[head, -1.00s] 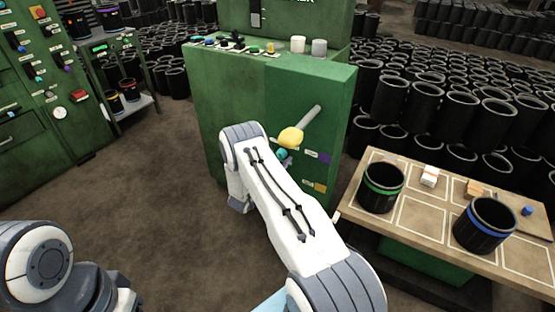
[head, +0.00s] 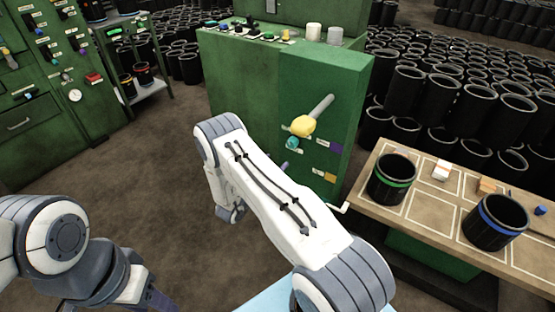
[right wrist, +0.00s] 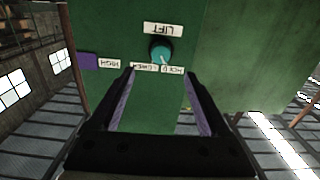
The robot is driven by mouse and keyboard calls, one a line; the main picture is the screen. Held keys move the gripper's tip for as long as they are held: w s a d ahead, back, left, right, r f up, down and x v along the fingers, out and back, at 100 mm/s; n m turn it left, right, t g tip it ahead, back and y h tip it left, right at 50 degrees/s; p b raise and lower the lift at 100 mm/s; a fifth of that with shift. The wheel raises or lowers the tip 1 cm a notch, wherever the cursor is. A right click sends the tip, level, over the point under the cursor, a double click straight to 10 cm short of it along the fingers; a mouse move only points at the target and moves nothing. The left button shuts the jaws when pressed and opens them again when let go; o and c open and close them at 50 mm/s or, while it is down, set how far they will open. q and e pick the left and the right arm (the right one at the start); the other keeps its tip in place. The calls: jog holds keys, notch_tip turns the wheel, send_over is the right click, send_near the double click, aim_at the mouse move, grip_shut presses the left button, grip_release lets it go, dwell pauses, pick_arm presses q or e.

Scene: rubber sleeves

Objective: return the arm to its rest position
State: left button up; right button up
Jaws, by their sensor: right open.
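My right arm (head: 280,205) reaches from the bottom right toward the green machine (head: 240,75), its wrist bent down at the elbow-like far end. My right gripper is mostly hidden behind the forearm in the head view; a small finger part (head: 284,168) shows below the teal knob. In the right wrist view my right gripper (right wrist: 160,72) is open and empty, its fingers below the teal knob (right wrist: 161,50) and apart from it. The knob's labels appear upside down. My left gripper (head: 158,302) is cut off at the bottom left edge; its jaw opening does not show.
A yellow-knobbed lever (head: 303,126) sticks out of the machine above the teal knob. At right, a table (head: 425,208) holds a green-banded sleeve (head: 391,180) and a blue-banded sleeve (head: 495,222). Stacked black sleeves fill the back.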

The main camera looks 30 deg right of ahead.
dwell(0.5)
jog(key=w+a+r+n+t+y, duration=0.2)
jog(key=w+a+r+n+y, duration=0.1)
jog(key=w+a+r+y, duration=0.25)
jog(key=s+a+r+n+y, duration=0.1)
jog(key=a+r+n+y, duration=0.3)
jog(key=a+y, duration=0.45)
jog(key=s+a+r+n+g+y, duration=0.1)
jog(key=s+a+r+n+g, duration=0.2)
jog(key=s, duration=0.8)
jog(key=s+a+r+n+g+y, duration=0.2)
jog(key=s+a+n+g, duration=0.1)
jog(key=s, duration=0.8)
jog(key=s+a+r+n+g, duration=0.1)
jog(key=s+a+r+n, duration=0.25)
jog(key=s+a, duration=0.35)
jog(key=s+a+r+n+g, duration=0.2)
jog(key=s+a+r+n, duration=0.15)
jog(key=s+a, duration=0.35)
notch_tip(320, 180, up, 15)
jog(key=p, duration=1.6)
jog(key=shift+s+d+n+y, duration=0.25)
jog(key=shift+d+n+y, duration=0.05)
jog(key=shift+d, duration=0.1)
